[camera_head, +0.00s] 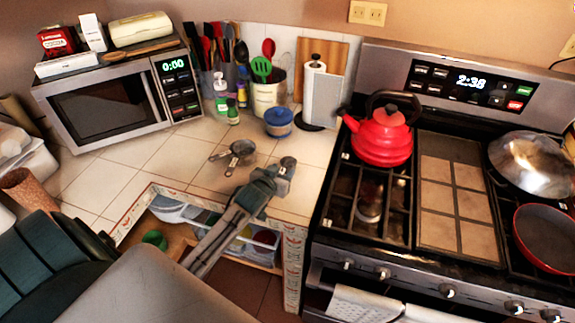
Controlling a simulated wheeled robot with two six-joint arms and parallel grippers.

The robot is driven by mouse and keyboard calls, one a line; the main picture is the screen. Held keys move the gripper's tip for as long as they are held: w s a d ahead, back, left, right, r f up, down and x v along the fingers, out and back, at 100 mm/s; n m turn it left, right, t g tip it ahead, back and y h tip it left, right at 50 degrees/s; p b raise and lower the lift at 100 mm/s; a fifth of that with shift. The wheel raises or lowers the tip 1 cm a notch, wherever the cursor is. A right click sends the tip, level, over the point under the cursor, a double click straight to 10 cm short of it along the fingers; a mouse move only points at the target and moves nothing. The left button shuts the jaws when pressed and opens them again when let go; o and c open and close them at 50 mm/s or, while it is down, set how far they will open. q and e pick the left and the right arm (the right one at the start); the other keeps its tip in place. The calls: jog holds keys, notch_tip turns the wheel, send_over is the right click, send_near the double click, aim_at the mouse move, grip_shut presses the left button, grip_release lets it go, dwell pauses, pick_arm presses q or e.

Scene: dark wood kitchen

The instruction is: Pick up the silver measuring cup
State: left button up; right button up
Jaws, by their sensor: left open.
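A small silver measuring cup (241,148) rests on the cream tiled counter, with a handle reaching to the left. A small dark part shows just below it, too small to make out. My left gripper (280,168) is over the counter, just right of the cup and nearer the front edge. It is open, and no object shows in it. It appears apart from the cup. My right gripper is not in view.
A microwave (105,103) is at the left. A stove with a red kettle (381,140) is at the right. An open drawer (264,258) is below the counter.

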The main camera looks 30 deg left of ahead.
aim_at(281, 173)
pick_arm(q)
grip_shut()
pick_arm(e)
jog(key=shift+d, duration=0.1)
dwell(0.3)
